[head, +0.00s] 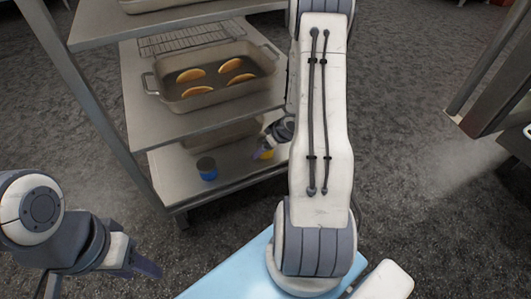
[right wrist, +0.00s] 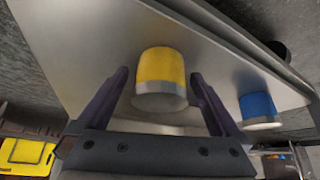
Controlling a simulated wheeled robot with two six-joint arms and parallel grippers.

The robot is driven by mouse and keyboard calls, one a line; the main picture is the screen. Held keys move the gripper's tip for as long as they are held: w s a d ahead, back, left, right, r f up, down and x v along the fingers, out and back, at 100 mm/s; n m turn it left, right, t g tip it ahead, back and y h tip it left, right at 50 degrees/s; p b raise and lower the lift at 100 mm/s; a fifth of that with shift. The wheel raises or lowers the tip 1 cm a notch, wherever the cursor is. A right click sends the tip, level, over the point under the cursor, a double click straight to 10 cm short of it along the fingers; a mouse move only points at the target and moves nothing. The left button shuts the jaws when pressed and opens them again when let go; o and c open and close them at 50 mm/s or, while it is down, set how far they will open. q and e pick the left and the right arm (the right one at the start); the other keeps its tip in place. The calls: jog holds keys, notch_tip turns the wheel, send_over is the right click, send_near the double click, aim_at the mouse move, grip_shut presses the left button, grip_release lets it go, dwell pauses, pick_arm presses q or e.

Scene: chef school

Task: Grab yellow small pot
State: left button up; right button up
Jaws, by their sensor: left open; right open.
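The small yellow pot (right wrist: 161,68) is in the right wrist view, with a yellow side and a grey metal band at one end. My right gripper (right wrist: 160,85) is open, with one dark finger on each side of the pot and visible gaps between. My left gripper (head: 140,265) is open and empty at the lower left, away from the rack.
A blue pot (head: 207,169) stands on the lower shelf (head: 175,170), left of the yellow one; it also shows in the right wrist view (right wrist: 258,108). A baking pan (head: 205,101) with several orange-brown pieces is on the shelf above. A rack post (head: 85,90) stands at left.

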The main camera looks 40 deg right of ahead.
jog(key=shift+r, duration=0.1)
jog(key=c, duration=1.5)
